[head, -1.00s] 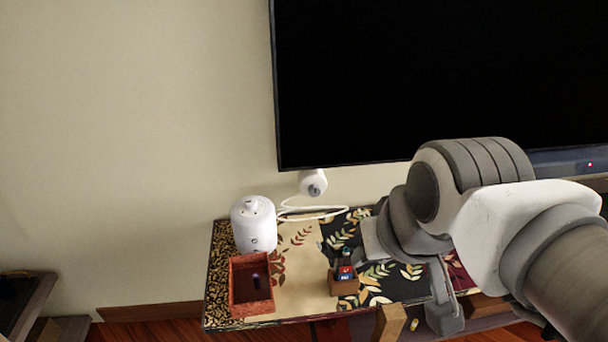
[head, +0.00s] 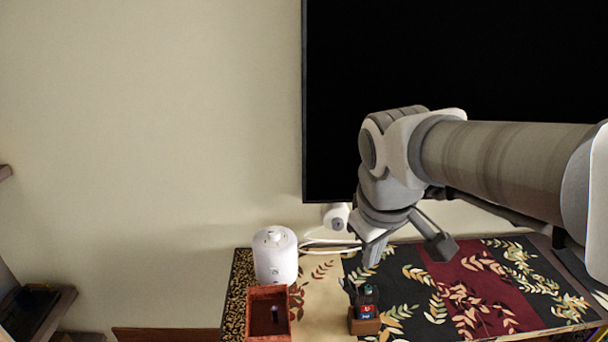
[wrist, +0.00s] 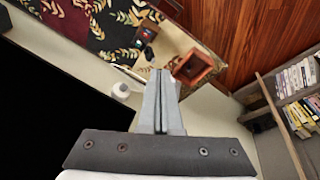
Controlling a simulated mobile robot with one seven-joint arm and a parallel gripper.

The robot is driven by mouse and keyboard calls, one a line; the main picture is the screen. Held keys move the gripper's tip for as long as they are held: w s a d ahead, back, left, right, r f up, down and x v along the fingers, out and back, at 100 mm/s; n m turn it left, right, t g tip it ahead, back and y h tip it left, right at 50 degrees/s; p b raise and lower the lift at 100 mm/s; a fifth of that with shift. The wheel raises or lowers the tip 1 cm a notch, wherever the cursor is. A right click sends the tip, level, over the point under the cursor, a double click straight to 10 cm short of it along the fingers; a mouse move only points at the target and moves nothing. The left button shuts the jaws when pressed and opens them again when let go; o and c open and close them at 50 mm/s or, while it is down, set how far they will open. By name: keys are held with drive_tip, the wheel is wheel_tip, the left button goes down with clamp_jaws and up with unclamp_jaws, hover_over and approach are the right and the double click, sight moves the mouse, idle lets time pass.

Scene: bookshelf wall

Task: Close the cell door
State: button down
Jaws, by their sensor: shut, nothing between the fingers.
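My gripper (head: 372,260) hangs above the patterned cabinet top in the head view, pointing down. In the wrist view its two fingers (wrist: 161,76) lie together with nothing between them. I cannot make out a cell door in either current view. The front of the cabinet (head: 330,322) below its top is almost wholly out of the head view. My gripper appears apart from everything on the cabinet.
A white cylinder-shaped device (head: 275,257), a reddish open box (head: 268,299) and a small pen holder (head: 364,326) stand on the cabinet. A black screen (head: 460,70) is on the wall behind. A bookshelf (wrist: 289,141) with books shows in the wrist view.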

sight(347, 285)
drive_tip(key=w+a+f+n+g+h, duration=0.1)
drive_tip(key=w+a+f+n+g, duration=0.1)
drive_tip(key=w+a+f+n, duration=0.35)
drive_tip(key=w+a+f+n+g+h, duration=0.1)
drive_tip(key=w+a+f+n, duration=0.2)
drive_tip(key=w+f+n, duration=0.6)
wheel_tip(347, 285, down, 13)
drive_tip(key=w+d+m+b, duration=0.1)
drive_tip(key=w+d+m, duration=0.1)
drive_tip(key=d, duration=0.1)
drive_tip(key=shift+w+d+r, duration=0.1)
drive_tip(key=shift+d+r, duration=1.3)
drive_tip(key=shift+r, duration=0.05)
drive_tip(key=shift+r+p, duration=0.15)
drive_tip(key=shift+p, duration=0.15)
drive_tip(key=shift+d+r, duration=0.1)
drive_tip(key=shift+d, duration=0.05)
